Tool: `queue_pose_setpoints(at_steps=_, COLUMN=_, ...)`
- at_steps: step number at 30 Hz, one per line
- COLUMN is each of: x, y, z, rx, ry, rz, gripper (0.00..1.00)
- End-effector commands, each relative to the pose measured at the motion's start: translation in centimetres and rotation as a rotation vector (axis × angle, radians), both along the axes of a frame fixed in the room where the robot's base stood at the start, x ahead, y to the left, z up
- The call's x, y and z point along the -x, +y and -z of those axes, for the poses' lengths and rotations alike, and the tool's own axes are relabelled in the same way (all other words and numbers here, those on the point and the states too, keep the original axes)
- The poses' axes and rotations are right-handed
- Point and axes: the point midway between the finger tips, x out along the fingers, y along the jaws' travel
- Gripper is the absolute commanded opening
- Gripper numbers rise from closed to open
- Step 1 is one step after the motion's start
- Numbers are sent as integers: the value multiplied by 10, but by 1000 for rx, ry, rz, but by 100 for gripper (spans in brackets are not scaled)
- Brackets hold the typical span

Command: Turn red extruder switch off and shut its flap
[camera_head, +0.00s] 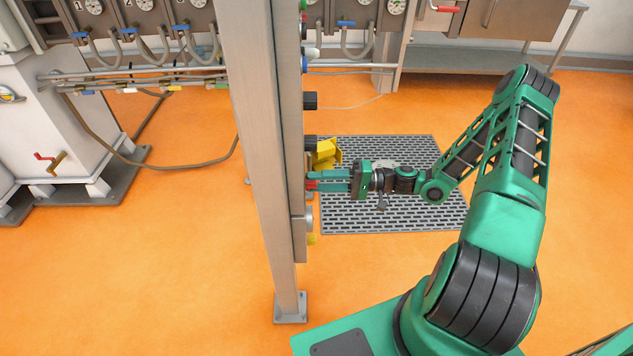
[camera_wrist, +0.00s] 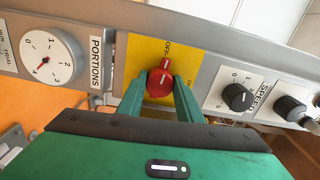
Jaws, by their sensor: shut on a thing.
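The red switch (camera_wrist: 160,80) is a round knob on a yellow plate (camera_wrist: 139,52) in the wrist view. The white line on the knob points up toward the OFF lettering. My gripper (camera_wrist: 160,92) is shut on the knob, one finger on each side. In the head view my gripper (camera_head: 314,181) reaches left to the panel edge, with a bit of the red switch (camera_head: 311,186) showing at its tips. The yellow flap (camera_head: 325,152) stands out from the panel just behind my gripper, swung open. The flap is not seen in the wrist view.
A metal post (camera_head: 262,130) carries the panel and hides its face in the head view. A PORTIONS dial (camera_wrist: 48,57) and a black SPEED knob (camera_wrist: 238,97) flank the switch. A grey floor grate (camera_head: 400,215) lies beneath my arm.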

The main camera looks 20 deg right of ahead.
Motion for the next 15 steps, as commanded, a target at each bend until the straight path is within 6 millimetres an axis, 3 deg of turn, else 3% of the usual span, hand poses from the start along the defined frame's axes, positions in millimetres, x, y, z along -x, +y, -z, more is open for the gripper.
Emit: queue_pose_setpoints(at_steps=15, x=-1, y=-2, z=3, rx=49, ry=-130, rz=5, gripper=10)
